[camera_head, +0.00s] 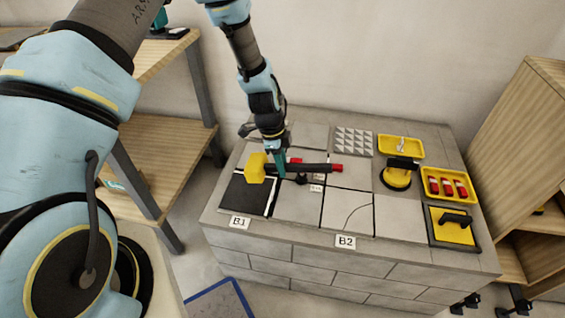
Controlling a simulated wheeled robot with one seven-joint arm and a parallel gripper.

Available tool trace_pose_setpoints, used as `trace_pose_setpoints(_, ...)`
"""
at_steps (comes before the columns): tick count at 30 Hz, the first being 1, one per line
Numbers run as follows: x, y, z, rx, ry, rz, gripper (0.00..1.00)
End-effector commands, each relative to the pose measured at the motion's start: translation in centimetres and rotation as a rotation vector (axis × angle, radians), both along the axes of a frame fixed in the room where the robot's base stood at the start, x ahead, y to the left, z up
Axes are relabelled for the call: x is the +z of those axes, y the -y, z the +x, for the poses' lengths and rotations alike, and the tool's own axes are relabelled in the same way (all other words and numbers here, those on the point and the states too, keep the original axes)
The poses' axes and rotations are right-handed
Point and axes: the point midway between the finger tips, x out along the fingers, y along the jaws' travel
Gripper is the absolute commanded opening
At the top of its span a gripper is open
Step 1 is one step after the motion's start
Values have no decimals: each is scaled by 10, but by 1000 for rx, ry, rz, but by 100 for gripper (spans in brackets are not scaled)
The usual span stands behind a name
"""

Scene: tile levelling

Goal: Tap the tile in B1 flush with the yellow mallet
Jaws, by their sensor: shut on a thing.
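My gripper (281,172) is shut on the black handle of the yellow mallet (257,168), close to its head. The handle points right and ends in a red tip. The head is over the back part of the dark tile (243,196), which lies behind the B1 label (239,222). I cannot tell from this view whether the head touches the tile or how high the tile sits. The mallet hides part of the tile's back edge.
A tile with a curved crack-like line (348,212) lies behind the B2 label (345,241). A yellow tray (448,203) with red items, a yellow-based black-handled tool (396,179) and a black-and-yellow float (452,234) stand at the right. A wooden shelf (150,150) stands left.

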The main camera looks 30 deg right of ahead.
Motion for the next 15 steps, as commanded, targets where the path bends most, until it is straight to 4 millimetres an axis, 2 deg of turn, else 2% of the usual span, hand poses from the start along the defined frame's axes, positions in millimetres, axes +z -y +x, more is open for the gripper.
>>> trace_pose_setpoints(1,-12,0,0,1,0,0,0)
trace_pose_setpoints(3,-22,0,0,0,1,-1,0)
trace_pose_setpoints(9,-42,1,0,1,1,-1,0)
trace_pose_setpoints(12,-44,1,0,0,1,-1,0)
trace_pose_setpoints(15,-38,1,0,0,1,-2,0)
